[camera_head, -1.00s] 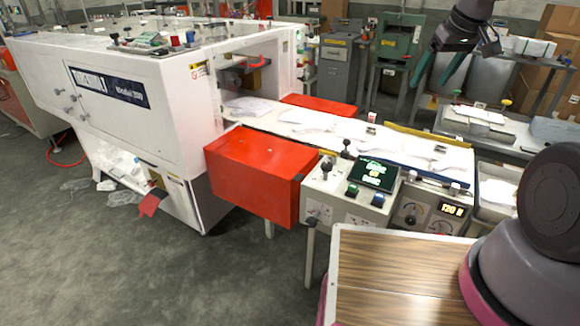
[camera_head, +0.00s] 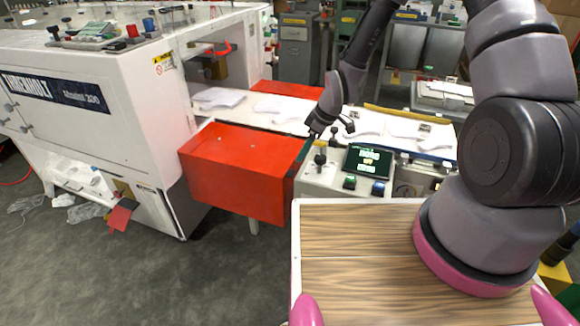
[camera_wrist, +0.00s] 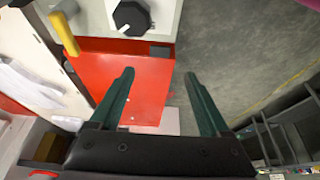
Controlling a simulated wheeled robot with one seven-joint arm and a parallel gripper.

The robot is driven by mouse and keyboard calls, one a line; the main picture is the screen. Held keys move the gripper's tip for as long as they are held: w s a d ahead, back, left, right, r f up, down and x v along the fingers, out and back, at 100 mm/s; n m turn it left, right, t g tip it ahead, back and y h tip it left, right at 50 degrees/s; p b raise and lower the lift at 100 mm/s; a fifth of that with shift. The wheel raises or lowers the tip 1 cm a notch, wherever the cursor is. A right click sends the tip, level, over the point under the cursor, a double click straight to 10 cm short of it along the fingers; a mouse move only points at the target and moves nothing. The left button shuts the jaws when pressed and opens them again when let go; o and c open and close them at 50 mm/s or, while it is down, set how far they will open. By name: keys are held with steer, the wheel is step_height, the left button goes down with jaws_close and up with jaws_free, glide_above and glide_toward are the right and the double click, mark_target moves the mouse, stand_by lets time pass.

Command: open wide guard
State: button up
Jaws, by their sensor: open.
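The near red guard (camera_head: 236,185) is a large box-shaped cover on the near side of the white machine's conveyor. Its top looks level and closed. In the wrist view the red guard (camera_wrist: 150,92) lies beneath and between my fingers. A second, smaller red guard (camera_head: 285,89) is on the far side of the conveyor. My gripper (camera_head: 303,155) is open and empty, pointing down by the near guard's right end, beside the control panel. Its two dark green fingers (camera_wrist: 159,76) stand apart. I cannot tell whether either finger touches the guard.
The control panel (camera_head: 330,182) with knobs and a green display (camera_head: 367,161) adjoins the guard's right end. A black knob (camera_wrist: 131,17) and a yellow-tipped lever (camera_wrist: 63,34) are close to the fingers. White film gloves (camera_head: 218,97) lie on the conveyor. Open floor (camera_head: 215,275) is in front.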

mark_target(291, 173)
steer(key=x, duration=1)
steer(key=shift+d, duration=0.1)
jaws_close()
stand_by(1.1)
